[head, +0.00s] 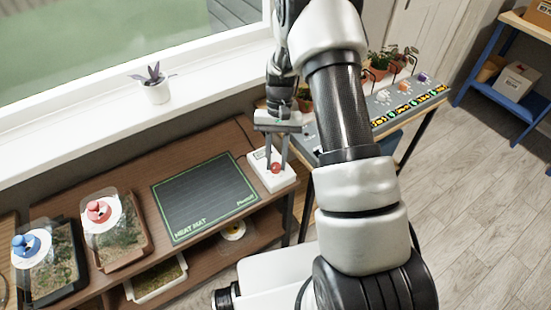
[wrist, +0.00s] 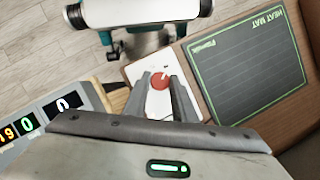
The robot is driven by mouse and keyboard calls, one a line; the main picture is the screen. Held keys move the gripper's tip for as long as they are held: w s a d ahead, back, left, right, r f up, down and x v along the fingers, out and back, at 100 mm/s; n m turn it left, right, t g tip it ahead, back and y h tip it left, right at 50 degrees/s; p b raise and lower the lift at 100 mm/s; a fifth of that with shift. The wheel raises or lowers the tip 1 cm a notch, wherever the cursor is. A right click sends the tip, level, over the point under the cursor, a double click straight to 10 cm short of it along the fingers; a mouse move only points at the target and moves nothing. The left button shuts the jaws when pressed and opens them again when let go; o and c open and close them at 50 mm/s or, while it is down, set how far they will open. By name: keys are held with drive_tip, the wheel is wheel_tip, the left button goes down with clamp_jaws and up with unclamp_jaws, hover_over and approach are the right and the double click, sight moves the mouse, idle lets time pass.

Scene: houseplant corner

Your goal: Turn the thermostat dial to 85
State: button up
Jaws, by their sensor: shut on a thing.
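The thermostat is a white box (head: 262,181) at the right end of the wooden bench, beside the heat mat. Its red dial (head: 276,168) faces up. In the wrist view the white box (wrist: 133,72) and the red dial (wrist: 160,81) show between my fingers. My gripper (head: 274,166) points down over the box, with its fingertips at the dial, shut on it. The scale marks and the number 85 are too small to read, so the dial's setting cannot be told.
The dark heat mat (head: 205,195) lies left of the thermostat. Two clear-lidded trays, one with a red knob (head: 98,211) and one with a blue knob (head: 26,244), stand further left. A grey panel (head: 412,98) with lit displays and potted plants is at the right.

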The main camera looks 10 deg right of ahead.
drive_tip(key=m, duration=0.2)
drive_tip(key=m+y, duration=0.1)
drive_tip(key=m, duration=0.1)
drive_tip(key=shift+s+d+m+t+y, duration=0.1)
drive_tip(key=shift+d+m+t+y, duration=0.05)
drive_tip(key=shift+m+t+y, duration=0.2)
drive_tip(key=shift+s+m+t+y, duration=0.1)
drive_tip(key=shift+m+t+y, duration=0.45)
drive_tip(key=shift+m, duration=1.3)
drive_tip(key=o, duration=1)
drive_tip(key=shift+o, duration=0.2)
drive_tip(key=p+v, duration=0.2)
drive_tip(key=v, duration=1.5)
drive_tip(key=shift+s+r, duration=0.25)
drive_tip(key=shift+r, duration=0.05)
